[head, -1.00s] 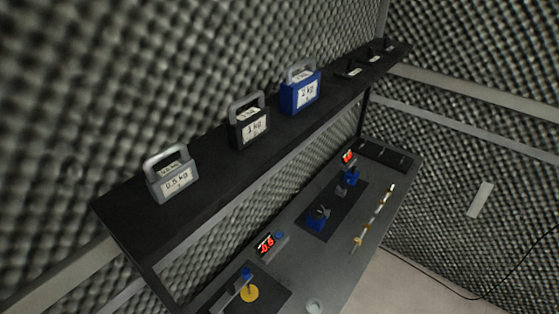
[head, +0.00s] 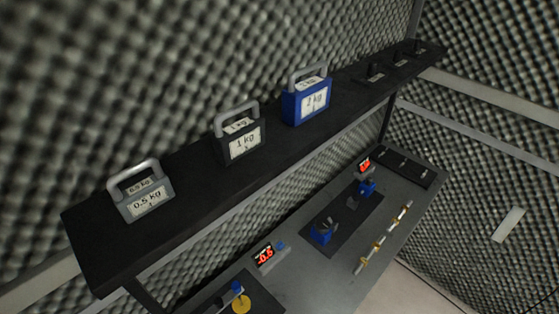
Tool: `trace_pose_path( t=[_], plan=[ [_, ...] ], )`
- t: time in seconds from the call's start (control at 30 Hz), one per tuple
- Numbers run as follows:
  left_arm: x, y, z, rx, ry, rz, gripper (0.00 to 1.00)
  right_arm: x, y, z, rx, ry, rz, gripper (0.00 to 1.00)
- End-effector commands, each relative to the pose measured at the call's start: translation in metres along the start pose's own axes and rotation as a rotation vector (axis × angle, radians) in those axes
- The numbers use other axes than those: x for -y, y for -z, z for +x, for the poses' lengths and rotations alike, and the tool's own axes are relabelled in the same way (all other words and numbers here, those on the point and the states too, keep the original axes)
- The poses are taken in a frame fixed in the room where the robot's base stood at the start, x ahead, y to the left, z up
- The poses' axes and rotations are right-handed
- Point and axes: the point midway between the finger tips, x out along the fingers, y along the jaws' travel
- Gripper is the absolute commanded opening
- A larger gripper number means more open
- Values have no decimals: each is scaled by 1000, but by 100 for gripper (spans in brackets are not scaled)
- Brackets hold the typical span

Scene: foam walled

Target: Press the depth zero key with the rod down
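A small display box with red digits, reading about -0.5, (head: 264,255) stands on the grey bench, with a small blue part (head: 281,245) at its right end. A second display box with red digits (head: 364,163) stands at the far end of the bench; its digits are too small to read. A thin rod with brass-coloured parts (head: 383,238) lies along the right side of the bench. I cannot tell which part is the depth zero key. Neither of my grippers shows in the head view.
A black shelf (head: 190,208) above the bench carries a grey 0.5 kg weight (head: 145,197), a black 1 kg weight (head: 240,140) and a blue weight (head: 306,102). Blue fixtures (head: 321,235) stand on a dark mat. A yellow disc (head: 241,304) is at the lower edge. Foam walls surround the bench.

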Motion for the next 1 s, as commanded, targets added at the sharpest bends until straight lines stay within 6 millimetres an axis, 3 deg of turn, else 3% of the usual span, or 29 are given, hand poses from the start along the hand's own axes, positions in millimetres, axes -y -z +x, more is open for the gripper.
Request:
trace_pose_path(
  t=[0.17, 1.0],
  plan=[
    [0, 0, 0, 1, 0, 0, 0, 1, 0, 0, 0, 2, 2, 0],
    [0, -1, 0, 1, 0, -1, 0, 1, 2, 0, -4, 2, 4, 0]
  ],
)
